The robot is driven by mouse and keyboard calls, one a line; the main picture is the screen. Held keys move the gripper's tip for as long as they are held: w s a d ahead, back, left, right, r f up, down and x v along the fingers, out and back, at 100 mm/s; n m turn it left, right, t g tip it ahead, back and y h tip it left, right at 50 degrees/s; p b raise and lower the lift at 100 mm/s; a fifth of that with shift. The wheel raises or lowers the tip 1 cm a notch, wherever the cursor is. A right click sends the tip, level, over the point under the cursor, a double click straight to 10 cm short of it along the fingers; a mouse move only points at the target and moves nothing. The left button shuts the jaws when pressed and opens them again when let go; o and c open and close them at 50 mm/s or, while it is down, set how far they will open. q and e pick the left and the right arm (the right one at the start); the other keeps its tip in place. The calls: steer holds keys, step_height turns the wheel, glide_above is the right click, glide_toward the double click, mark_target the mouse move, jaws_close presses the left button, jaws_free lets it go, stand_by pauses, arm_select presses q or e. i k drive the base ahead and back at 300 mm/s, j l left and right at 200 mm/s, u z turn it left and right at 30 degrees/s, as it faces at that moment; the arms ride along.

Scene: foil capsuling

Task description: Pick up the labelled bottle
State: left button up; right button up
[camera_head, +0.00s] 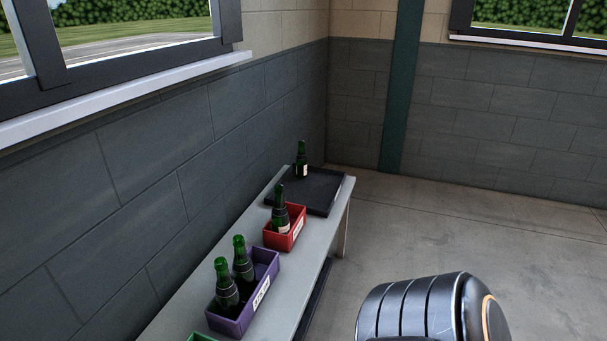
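A dark green bottle (301,160) stands upright on a black tray (324,200) at the far end of the bench, with a pale label low on its side. Another green bottle (280,207) stands in a red box (284,241) and also shows a pale label. Two green bottles, one in front (227,288) and one behind (243,262), stand in a purple box (235,323); no label is clear on them. Neither of my grippers is in view.
The boxes and tray stand on a long grey bench (188,308) along the left wall. A green box edge (201,338) shows at the bottom. A black padded, rounded object (415,308) is at the lower right. The floor (420,220) right of the bench is clear.

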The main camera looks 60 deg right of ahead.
mark_target(301, 158)
steer(key=k+l+z, duration=0.1)
steer(key=k+z, duration=0.2)
steer(key=k, duration=0.3)
steer(key=l+z, duration=0.1)
steer(key=z, duration=0.8)
steer(key=i+z, duration=0.1)
steer(key=z, duration=0.35)
steer(key=i+l, duration=0.2)
steer(key=i, duration=0.15)
steer(key=i+l+z, duration=0.1)
steer(key=i, duration=0.25)
